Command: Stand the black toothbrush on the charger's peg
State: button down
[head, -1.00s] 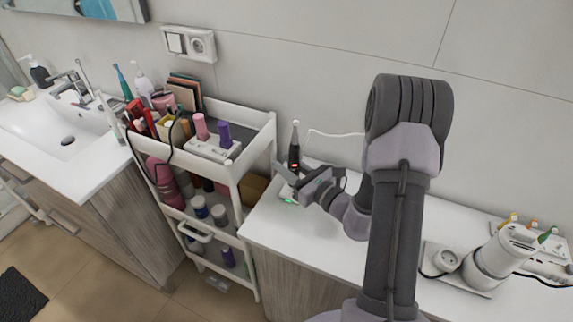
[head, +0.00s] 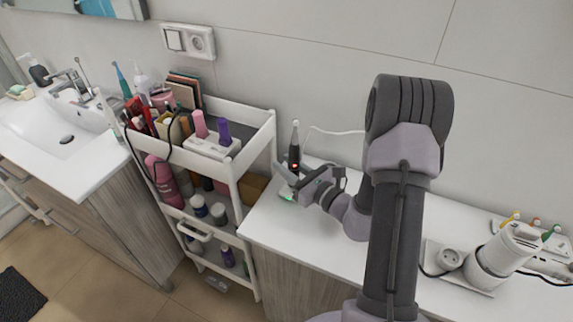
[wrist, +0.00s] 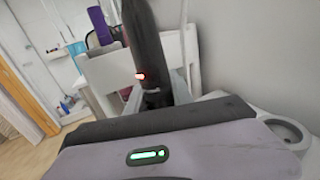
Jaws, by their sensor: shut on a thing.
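The black toothbrush (head: 294,152) stands upright at the left end of the white counter, with a white head and a small red light. My gripper (head: 289,174) is shut on its lower part from the front right. In the wrist view the toothbrush (wrist: 147,45) rises between the two grey fingers of my gripper (wrist: 155,98), leaning slightly in the picture. A thin white cable (head: 335,133) runs along the wall from near the toothbrush and passes behind my arm.
A white cart (head: 238,165) full of cosmetics stands just left of the counter (head: 325,242). A white device on a base (head: 492,262) and coloured brush heads (head: 535,224) are at the right. The counter's front middle is clear. The wall is close behind the toothbrush.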

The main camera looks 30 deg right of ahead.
jog(key=shift+f+b, duration=0.65)
jog(key=shift+f, duration=0.15)
jog(key=c, duration=1)
grip_release()
jog(key=shift+c, duration=0.2)
jog(key=p+v, duration=0.2)
jog(key=v, duration=1.5)
jog(key=shift+s+d+r, duration=0.1)
jog(key=shift+s+r, duration=0.05)
jog(key=shift+s, duration=0.1)
